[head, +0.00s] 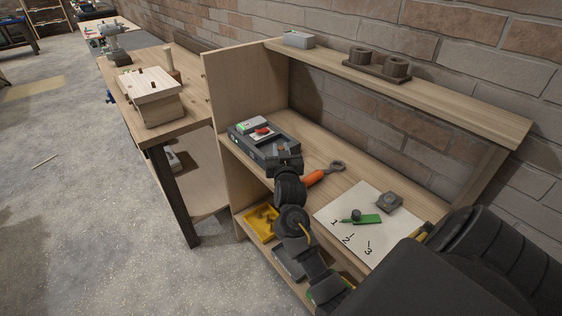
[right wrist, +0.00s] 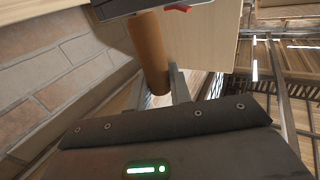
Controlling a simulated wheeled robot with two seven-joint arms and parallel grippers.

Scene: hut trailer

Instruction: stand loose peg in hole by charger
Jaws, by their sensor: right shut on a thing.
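A brown cylindrical peg (right wrist: 149,50) is held between the fingers of my right gripper (right wrist: 160,92) in the right wrist view. In the head view my right gripper (head: 284,163) is at the front right end of the dark charger box (head: 258,148), which carries a red part on top. The peg is mostly hidden by the gripper there. A dark edge with a red part, probably the charger (right wrist: 125,8), shows by the peg's far end in the right wrist view. I cannot make out the hole near the charger. My left gripper is not in view.
An orange-handled wrench (head: 323,175) and a white numbered sheet (head: 345,247) with small parts lie to the right. A yellow bin (head: 262,223) sits on the shelf below. The upper shelf (head: 440,92) overhangs at the back. A side panel (head: 240,92) rises left of the charger.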

